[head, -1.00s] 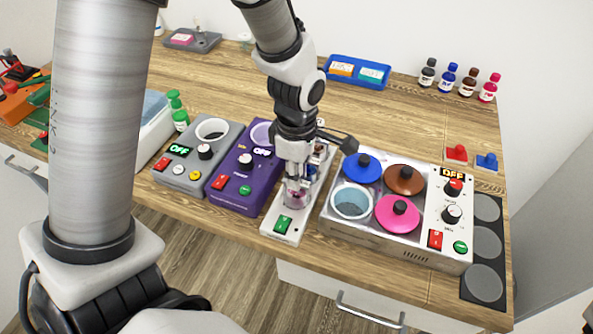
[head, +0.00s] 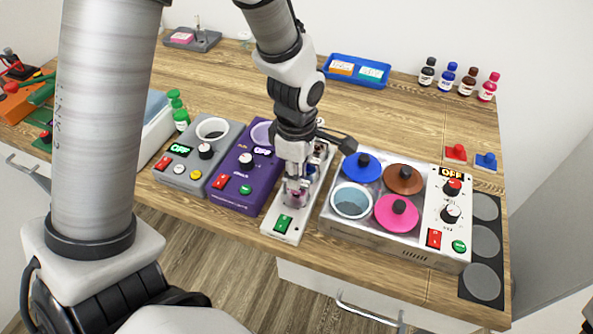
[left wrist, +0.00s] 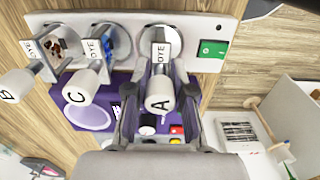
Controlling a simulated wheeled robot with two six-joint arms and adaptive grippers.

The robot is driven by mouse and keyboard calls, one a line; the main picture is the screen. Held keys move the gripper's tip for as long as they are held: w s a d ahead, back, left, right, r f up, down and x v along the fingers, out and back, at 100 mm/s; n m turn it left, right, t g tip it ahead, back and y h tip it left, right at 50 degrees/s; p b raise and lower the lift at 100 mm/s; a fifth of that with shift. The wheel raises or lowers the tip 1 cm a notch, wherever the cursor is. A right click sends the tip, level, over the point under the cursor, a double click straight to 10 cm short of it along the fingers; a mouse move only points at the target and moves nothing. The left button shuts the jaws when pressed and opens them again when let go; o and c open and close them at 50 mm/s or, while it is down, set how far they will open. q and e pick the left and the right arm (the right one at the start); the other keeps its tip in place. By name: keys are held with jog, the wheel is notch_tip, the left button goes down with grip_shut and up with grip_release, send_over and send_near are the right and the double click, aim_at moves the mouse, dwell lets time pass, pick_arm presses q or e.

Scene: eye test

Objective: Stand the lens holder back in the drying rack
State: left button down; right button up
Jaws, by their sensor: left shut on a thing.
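My left gripper (head: 296,193) is over the white strip (head: 282,222) in the head view, pointing down. In the left wrist view its fingers (left wrist: 160,72) are shut on a white holder marked A (left wrist: 159,98). This holder has a tag reading DYE and lies in line with a round metal well of the strip; I cannot tell whether it touches the strip. Two more holders, marked C (left wrist: 79,88) and B (left wrist: 14,86), sit along the same strip to the left. No thing is clearly recognisable as a drying rack.
A purple unit (head: 230,193) stands close left of the strip, a grey unit (head: 190,180) beyond it. A box of lidded pots (head: 372,236) stands close right. Several bottles (head: 468,82) and a blue tray (head: 332,75) are at the back. Bare wood lies between.

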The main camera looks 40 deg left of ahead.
pick_arm(q)
jog(key=shift+f, duration=0.35)
jog(key=c, duration=0.9)
grip_release()
jog(key=shift+o, duration=0.3)
jog(key=shift+o, duration=1.2)
notch_tip(320, 180, up, 6)
jog(key=p, duration=0.5)
jog(key=shift+r+p, duration=0.15)
jog(key=shift+p, duration=0.25)
